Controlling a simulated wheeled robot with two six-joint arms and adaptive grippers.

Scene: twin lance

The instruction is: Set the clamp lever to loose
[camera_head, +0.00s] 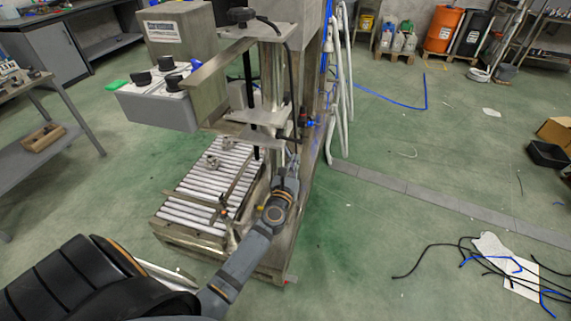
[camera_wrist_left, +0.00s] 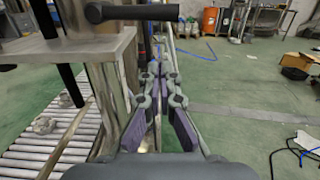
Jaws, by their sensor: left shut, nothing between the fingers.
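A machine with a roller bed (camera_head: 215,170) stands in the middle of the head view. My left gripper (camera_head: 293,158) is beside the machine's column in the head view. In the left wrist view the left gripper (camera_wrist_left: 160,62) is shut and empty, with its fingertips below and slightly right of the handle, apart from it in the picture. My right gripper is not in view.
A grey control box (camera_head: 158,104) with black knobs juts out left of the column. White hoses (camera_head: 340,90) hang behind it. Loose black and blue cables (camera_head: 480,262) lie on the floor at right. The green floor right of the machine is mostly clear.

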